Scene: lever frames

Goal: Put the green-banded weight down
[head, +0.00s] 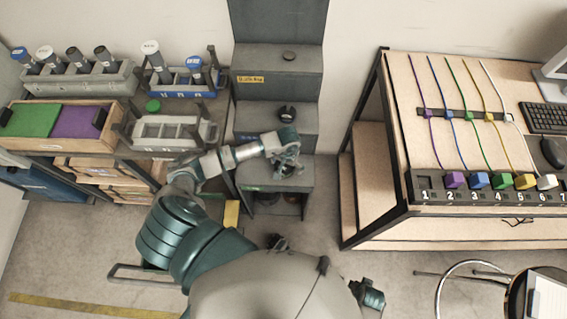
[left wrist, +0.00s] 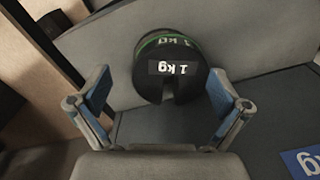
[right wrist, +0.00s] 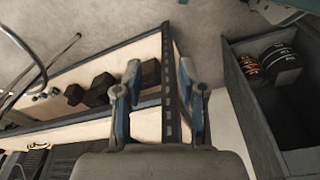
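The green-banded weight (left wrist: 170,68) is a black cylinder marked 1 kg. In the left wrist view it stands on the lowest grey step (head: 262,178), which has a green label on its front. My left gripper (head: 288,160) is above that step, and in the head view it mostly hides the weight. Its blue-padded fingers (left wrist: 162,100) are spread either side of the weight, with a clear gap on the left and a small one on the right. My right gripper (right wrist: 160,85) is open and empty, away from the weight.
Banded weights (right wrist: 280,60) lie in a dark compartment. A lever bench (head: 400,130) is on the right, a loaded shelf on the left.

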